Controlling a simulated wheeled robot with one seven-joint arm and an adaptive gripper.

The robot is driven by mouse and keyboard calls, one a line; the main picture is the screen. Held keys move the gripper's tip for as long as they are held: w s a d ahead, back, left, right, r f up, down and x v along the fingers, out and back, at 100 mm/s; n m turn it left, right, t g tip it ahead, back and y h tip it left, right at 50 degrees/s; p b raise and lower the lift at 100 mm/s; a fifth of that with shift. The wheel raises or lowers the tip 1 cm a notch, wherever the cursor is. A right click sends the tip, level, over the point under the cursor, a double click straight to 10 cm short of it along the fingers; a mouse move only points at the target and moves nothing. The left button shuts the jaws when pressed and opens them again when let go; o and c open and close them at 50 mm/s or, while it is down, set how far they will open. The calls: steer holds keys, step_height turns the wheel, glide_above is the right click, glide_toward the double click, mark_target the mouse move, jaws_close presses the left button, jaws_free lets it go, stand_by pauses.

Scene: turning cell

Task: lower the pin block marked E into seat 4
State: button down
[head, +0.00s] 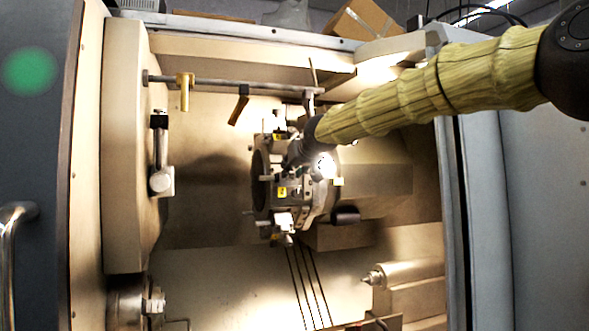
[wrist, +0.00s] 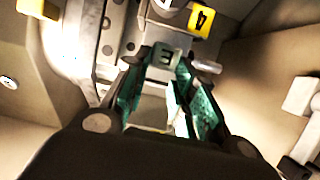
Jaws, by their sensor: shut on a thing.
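A yellow tag marked 4 (wrist: 201,18) is on the turret just beyond and right of the block. The block is close to the turret face; its underside and seat 4's opening are hidden, so I cannot tell whether they touch. In the head view my gripper (head: 293,158) is at the turret (head: 262,185), and the block cannot be made out.
Other yellow tags (head: 282,191) and metal holders (head: 284,220) crowd the turret. A rail (head: 225,83) with hanging brass-coloured pieces runs above it. A tailstock (head: 410,275) stands at lower right. The chamber floor (head: 225,290) at lower left is mostly clear.

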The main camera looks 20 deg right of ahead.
steer(key=shift+a+f, duration=0.1)
steer(key=shift+f, duration=0.2)
stand_by(0.8)
steer(key=c, duration=1.1)
jaws_free()
steer(key=shift+w+a+f, duration=0.1)
steer(key=shift+f+b, duration=0.1)
steer(key=shift+b, duration=0.2)
steer(key=v, duration=0.7)
steer(key=shift+s+r, duration=0.25)
steer(key=shift+s, duration=0.05)
